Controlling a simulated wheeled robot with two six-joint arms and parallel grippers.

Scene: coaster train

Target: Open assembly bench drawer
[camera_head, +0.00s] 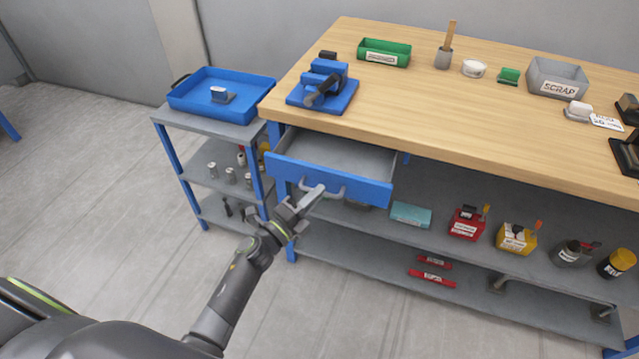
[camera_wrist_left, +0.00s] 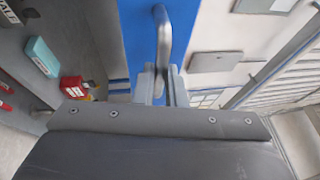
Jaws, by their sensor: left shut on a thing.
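The assembly bench (camera_head: 450,110) has a wooden top and blue legs. Its blue-fronted drawer (camera_head: 368,190) is pulled out under the left part of the top, and its grey inside shows and looks empty. My left gripper (camera_head: 312,194) is at the grey bar handle (camera_head: 336,193) on the drawer front, shut on it. In the left wrist view the handle (camera_wrist_left: 162,38) stands between the two fingers (camera_wrist_left: 162,84) against the blue drawer front (camera_wrist_left: 138,35). My right gripper is not in view.
A small shelf cart with a blue tray (camera_head: 240,115) stands left of the drawer. A blue vise (camera_head: 322,88) sits on the bench top above it. The lower shelf holds a teal box (camera_head: 410,214) and a red box (camera_head: 467,222). Floor in front is clear.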

